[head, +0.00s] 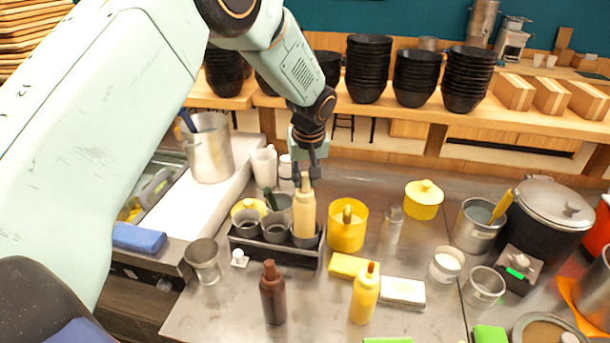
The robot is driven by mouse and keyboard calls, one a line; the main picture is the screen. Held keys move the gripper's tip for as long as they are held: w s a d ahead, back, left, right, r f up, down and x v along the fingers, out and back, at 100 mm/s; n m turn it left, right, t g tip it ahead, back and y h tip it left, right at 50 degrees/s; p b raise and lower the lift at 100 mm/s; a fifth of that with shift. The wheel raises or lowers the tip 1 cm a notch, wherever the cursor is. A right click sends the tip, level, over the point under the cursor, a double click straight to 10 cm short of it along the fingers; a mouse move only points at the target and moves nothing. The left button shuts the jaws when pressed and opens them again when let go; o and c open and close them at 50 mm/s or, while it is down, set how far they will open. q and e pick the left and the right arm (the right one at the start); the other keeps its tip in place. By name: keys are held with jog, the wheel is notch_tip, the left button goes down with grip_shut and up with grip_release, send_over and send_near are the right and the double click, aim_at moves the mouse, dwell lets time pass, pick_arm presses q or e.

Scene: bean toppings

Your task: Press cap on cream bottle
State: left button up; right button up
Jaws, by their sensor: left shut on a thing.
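The cream bottle (304,217) is pale yellow and stands upright in the right end of a dark rack (272,253). Its pale pointed cap (305,183) is at the top of the bottle, in line with it. I cannot tell whether there is a gap between cap and bottle. My left gripper (308,172) points down from above and is shut on the cap. The fingers partly hide the cap's tip. My right gripper is not in view.
Grey cups (274,229) sit in the rack left of the bottle. A yellow pot (346,236) stands close on the right. A brown bottle (273,296) and a yellow bottle (364,296) stand in front. A small white object (239,258) lies left of the rack.

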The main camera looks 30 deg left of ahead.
pick_arm(q)
jog(key=o, duration=0.7)
jog(key=shift+o, duration=0.2)
jog(key=o, duration=0.5)
jog(key=shift+r+p, duration=0.9)
jog(key=shift+r, duration=2.35)
jog(key=shift+c, duration=0.3)
